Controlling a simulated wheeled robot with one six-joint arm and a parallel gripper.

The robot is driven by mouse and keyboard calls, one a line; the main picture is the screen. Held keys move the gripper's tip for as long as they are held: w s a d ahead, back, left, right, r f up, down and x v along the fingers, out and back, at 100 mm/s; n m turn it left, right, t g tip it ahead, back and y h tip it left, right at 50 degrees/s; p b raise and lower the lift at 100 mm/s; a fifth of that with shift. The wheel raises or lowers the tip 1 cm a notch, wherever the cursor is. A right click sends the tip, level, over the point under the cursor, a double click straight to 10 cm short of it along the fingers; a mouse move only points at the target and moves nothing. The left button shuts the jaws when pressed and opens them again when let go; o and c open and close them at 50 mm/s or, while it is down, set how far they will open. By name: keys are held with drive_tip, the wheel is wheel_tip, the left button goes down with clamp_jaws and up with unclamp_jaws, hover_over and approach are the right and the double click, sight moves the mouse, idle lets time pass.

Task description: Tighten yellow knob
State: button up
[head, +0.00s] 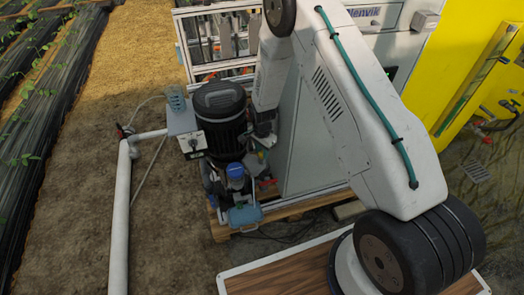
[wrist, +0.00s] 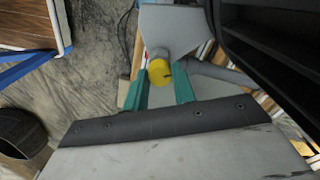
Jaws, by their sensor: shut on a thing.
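The yellow knob and my fingertips cannot be made out clearly there.
The skid has a black motor (head: 219,105), a blue-capped part (head: 236,172) and a light blue box (head: 245,216) low at its front. A white pipe (head: 121,215) stands left, beside bare soil. A yellow panel (head: 470,70) stands at right.

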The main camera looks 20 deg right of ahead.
drive_tip(key=shift+m, duration=1.1)
drive_tip(key=o, duration=1)
drive_tip(key=shift+r, duration=3.95)
